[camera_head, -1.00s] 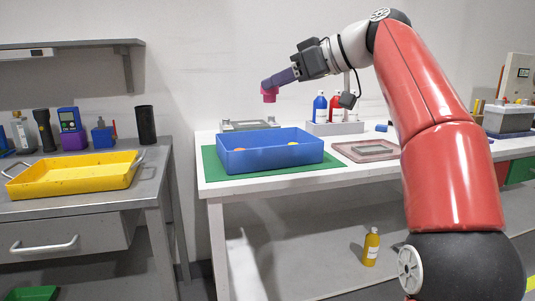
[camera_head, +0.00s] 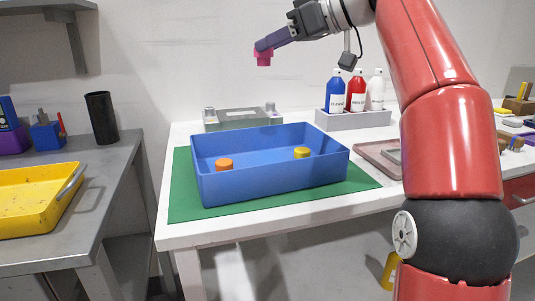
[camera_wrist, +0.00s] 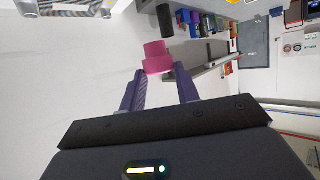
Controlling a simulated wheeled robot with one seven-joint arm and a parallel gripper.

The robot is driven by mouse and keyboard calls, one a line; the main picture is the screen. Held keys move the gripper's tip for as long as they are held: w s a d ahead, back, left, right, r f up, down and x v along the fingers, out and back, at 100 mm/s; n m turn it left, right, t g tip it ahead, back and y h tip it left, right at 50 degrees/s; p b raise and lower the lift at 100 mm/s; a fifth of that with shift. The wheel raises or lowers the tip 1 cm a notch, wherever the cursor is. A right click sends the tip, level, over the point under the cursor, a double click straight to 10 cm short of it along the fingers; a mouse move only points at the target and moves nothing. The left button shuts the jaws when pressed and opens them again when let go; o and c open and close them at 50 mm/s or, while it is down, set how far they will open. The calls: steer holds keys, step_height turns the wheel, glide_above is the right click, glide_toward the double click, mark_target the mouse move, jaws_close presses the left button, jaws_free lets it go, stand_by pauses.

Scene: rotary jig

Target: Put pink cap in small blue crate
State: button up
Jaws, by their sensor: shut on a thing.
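The pink cap (camera_head: 263,58) is held up in the air at the end of my gripper (camera_head: 258,48). In the wrist view the pink cap (camera_wrist: 157,58) sits between the two purple fingers of my gripper (camera_wrist: 157,77), which are shut on it. The blue crate (camera_head: 270,184) stands on a green mat on the white table, below the cap and apart from it. An orange cap (camera_head: 224,164) and a yellow cap (camera_head: 301,153) are inside the crate, well apart from each other.
The green mat (camera_head: 188,205) lies under the crate. A grey fixture (camera_head: 240,118) stands behind it. A grey rack (camera_head: 355,120) with blue, red and white bottles is at the back right. A pink tray (camera_head: 378,155) lies right of the crate. A yellow tray (camera_head: 35,222) is on the left bench.

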steer(key=shift+s+f+b, duration=0.1)
steer(key=shift+f+b, duration=3.7)
steer(key=shift+f, duration=5.95)
steer(key=shift+f+b, duration=0.5)
steer(key=shift+b, duration=0.1)
steer(key=shift+f, duration=0.2)
steer(key=o, duration=0.9)
steer(key=shift+f, duration=0.15)
steer(key=shift+o, duration=0.2)
